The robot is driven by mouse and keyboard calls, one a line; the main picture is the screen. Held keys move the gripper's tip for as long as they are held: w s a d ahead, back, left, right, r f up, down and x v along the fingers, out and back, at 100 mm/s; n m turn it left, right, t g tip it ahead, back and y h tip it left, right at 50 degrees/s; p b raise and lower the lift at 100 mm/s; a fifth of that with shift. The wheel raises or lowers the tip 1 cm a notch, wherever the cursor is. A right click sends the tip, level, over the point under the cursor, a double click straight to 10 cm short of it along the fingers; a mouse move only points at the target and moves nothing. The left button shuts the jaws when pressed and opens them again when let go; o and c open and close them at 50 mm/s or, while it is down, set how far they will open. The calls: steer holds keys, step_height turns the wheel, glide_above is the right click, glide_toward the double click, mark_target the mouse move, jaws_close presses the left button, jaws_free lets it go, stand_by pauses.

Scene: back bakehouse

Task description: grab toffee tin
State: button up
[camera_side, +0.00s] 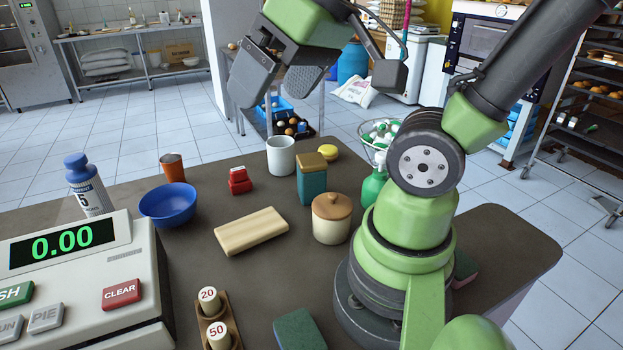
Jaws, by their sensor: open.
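A tall square teal tin with a gold-brown lid (312,186) stands upright on the dark table, right of the middle; it looks like the toffee tin, though I can read no label on it. My gripper (273,88) is at the top of the side view, well above the table and a little left of the tin in the picture. Its dark jaws are apart with nothing between them. The tin is in plain view, its lower right edge close to the cream pot in the picture.
Close around the tin stand a white mug (281,158), a yellow round item (328,152), a cream pot with wooden lid (332,222) and a green bottle (373,188). A pale block (250,231), red item (240,181) and blue bowl (168,205) lie left.

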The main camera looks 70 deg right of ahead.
steer(key=w+d+f+n+g+h, duration=0.1)
steer(key=w+d+f+n+g, duration=0.1)
steer(key=w+d, duration=0.3)
steer(key=n+g, duration=0.4)
steer(key=n, duration=0.3)
glide_toward(311, 159)
steer(key=shift+s+a+f, duration=0.1)
steer(key=shift+a+f, duration=0.1)
steer(key=f, duration=0.4)
steer(key=shift+s+d+f, duration=0.25)
steer(key=shift+d+f, duration=0.05)
steer(key=shift+d, duration=0.1)
steer(key=shift+w+a+f, duration=0.1)
steer(key=shift+w+f, duration=0.15)
steer(key=shift+f, duration=1.3)
steer(key=shift+w+a+f, duration=0.1)
steer(key=shift+w+f, duration=0.1)
steer(key=shift+f, duration=1.4)
steer(key=shift+c, duration=0.3)
steer(key=c, duration=1)
